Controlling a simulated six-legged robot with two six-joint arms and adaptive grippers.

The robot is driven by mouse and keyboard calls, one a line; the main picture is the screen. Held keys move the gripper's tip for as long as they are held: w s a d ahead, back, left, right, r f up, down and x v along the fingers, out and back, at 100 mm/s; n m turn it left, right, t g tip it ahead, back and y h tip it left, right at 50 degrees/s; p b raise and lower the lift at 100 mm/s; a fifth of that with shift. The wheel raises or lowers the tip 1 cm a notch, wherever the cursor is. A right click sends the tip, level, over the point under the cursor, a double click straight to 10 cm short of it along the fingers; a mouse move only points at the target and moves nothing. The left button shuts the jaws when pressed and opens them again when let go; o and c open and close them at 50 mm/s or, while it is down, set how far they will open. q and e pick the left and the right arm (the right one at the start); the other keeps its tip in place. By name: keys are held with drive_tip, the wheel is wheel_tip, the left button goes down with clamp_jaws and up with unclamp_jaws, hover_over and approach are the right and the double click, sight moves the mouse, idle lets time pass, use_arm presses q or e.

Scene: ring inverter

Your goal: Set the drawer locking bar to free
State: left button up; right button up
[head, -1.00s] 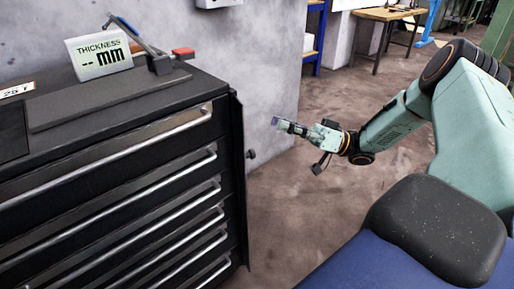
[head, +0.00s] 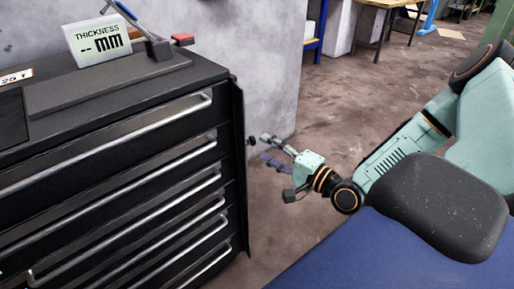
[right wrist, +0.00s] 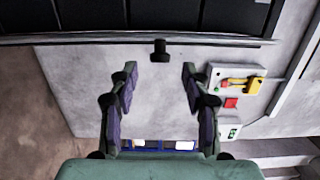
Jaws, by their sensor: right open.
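The drawer locking bar (head: 240,170) is a tall, thin dark strip along the right front edge of the black drawer cabinet (head: 115,150). A small black knob (head: 251,141) sticks out from its right side. My right gripper (head: 268,149) is open and empty, just right of the knob, its fingers pointing at it. In the right wrist view the knob (right wrist: 160,50) is ahead of the right gripper (right wrist: 158,76), centred between the spread fingertips and beyond them, not touching. The bar (right wrist: 90,39) runs across above it there. My left gripper is not in view.
A thickness display (head: 97,40) and a tool with a red block (head: 182,39) stand on the cabinet top. Drawer handles (head: 140,127) stick out in front. The grey wall (head: 265,75) is behind. The right wrist view shows a wall box with a yellow switch (right wrist: 253,85).

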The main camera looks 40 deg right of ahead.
drive_tip(key=b+x, duration=0.2)
drive_tip(key=x, duration=0.2)
drive_tip(key=shift+w+b, duration=0.3)
drive_tip(key=shift+c, duration=0.4)
clamp_jaws()
